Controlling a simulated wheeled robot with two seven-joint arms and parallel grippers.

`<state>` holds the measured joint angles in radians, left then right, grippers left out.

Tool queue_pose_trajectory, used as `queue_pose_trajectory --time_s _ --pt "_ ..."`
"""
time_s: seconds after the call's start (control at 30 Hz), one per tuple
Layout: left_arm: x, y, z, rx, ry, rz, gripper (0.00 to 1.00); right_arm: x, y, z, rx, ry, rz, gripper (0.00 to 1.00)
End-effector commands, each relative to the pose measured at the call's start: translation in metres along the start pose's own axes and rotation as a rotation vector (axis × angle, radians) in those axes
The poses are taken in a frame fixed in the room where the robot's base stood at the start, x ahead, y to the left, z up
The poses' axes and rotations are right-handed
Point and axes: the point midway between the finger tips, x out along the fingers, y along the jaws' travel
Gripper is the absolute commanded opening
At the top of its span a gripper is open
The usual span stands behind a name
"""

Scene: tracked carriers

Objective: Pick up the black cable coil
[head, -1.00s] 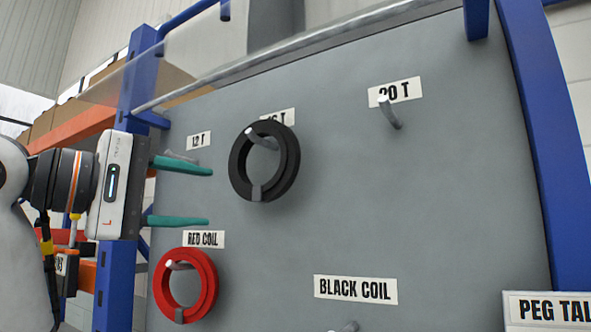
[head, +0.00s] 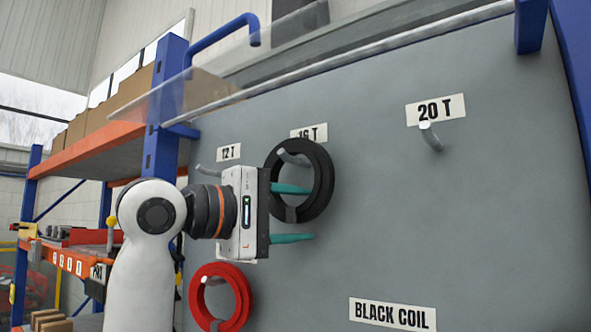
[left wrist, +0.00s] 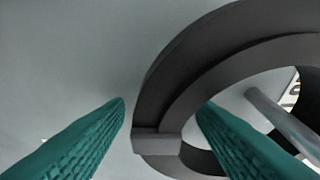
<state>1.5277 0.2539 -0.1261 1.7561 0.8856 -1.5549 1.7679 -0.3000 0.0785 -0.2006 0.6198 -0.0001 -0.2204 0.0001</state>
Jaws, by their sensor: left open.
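The black cable coil (head: 324,182) hangs on a peg under the 16 T label, against the grey board. It has a grey clip at its bottom. My left gripper (head: 311,213) is open beside the coil's lower part. Its upper finger overlaps the ring's opening and its lower finger is below the ring. In the left wrist view the coil (left wrist: 178,80) shows large, with its clip between the gripper's fingers (left wrist: 162,107). One finger lines up with the opening, the other is outside. I cannot tell how deep they reach. My right gripper is not in view.
A red coil (head: 241,293) hangs below my left gripper. An empty peg (head: 431,137) is under the 20 T label, and a BLACK COIL label (head: 392,314) is at lower right. A blue post (head: 163,115) and shelves stand at left.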

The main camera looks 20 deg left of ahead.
Motion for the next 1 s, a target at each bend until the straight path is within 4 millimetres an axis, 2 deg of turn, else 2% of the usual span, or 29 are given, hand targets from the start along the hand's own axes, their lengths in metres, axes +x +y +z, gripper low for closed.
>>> queue_pose_trajectory --time_s 0.23,0.53,0.83,1.0 --pt "0.001 0.001 0.0 0.001 0.0 0.0 0.48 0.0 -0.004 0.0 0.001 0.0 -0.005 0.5" --pt "0.001 0.001 0.0 0.001 0.0 0.0 0.0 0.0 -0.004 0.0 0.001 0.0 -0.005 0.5" --pt "0.001 -0.001 0.0 0.001 0.001 -0.001 0.0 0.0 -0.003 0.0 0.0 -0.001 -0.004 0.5" --pt "0.001 -0.01 -0.001 0.002 0.001 -0.003 0.0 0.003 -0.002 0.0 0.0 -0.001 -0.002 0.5"
